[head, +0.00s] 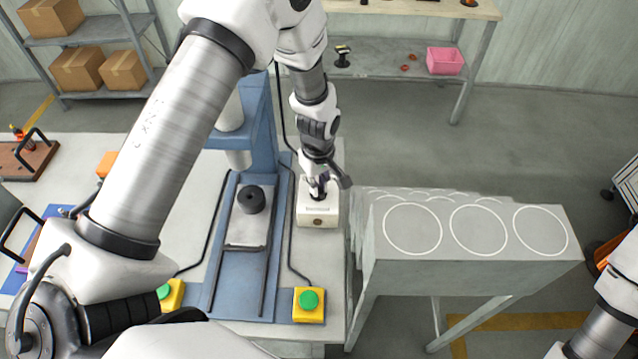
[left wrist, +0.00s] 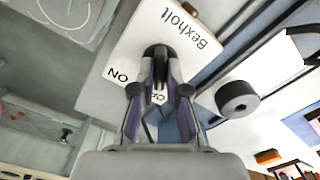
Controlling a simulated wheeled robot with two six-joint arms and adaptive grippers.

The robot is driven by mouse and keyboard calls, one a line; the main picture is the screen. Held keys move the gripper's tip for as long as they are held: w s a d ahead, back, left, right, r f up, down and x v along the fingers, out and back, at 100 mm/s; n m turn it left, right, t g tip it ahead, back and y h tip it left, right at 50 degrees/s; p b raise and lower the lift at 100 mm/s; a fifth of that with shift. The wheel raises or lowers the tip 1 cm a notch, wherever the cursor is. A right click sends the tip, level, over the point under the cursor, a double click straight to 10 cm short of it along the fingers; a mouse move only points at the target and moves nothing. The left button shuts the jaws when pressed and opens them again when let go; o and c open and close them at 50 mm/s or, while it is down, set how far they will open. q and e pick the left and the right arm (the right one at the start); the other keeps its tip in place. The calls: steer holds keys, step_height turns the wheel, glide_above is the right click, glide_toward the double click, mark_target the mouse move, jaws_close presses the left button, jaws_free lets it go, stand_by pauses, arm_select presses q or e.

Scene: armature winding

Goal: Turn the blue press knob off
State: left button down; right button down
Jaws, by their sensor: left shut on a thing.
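The blue press (head: 262,125) stands on the left table, with a black ring-shaped part (head: 251,199) on its plate. Beside it is a white control box (head: 327,215), marked "Bexholt" and "ON" in the left wrist view (left wrist: 160,25). My left gripper (head: 318,190) reaches down onto the top of this box. In the left wrist view its fingers (left wrist: 158,62) are shut at the knob on the box. The knob itself is mostly hidden by the fingers, and its setting cannot be told. A second label between the fingers is partly covered. My right gripper is out of view.
Two yellow boxes with green buttons (head: 309,300) (head: 171,294) sit at the table's front. A grey stand (head: 470,258) with white circles is close on the right. Black cables run along the press. A shelf with cartons (head: 87,69) stands at the back left.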

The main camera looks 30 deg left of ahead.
arm_select(q)
steer(key=shift+w, duration=0.1)
stand_by(0.3)
steer(key=c, duration=1.4)
jaws_free()
steer(key=shift+o, duration=1.1)
steer(key=shift+a, duration=0.1)
steer(key=shift+a+f, duration=0.1)
steer(key=shift+f, duration=0.05)
steer(key=shift+r, duration=0.4)
step_height(320, 180, up, 11)
steer(key=shift+r, duration=0.15)
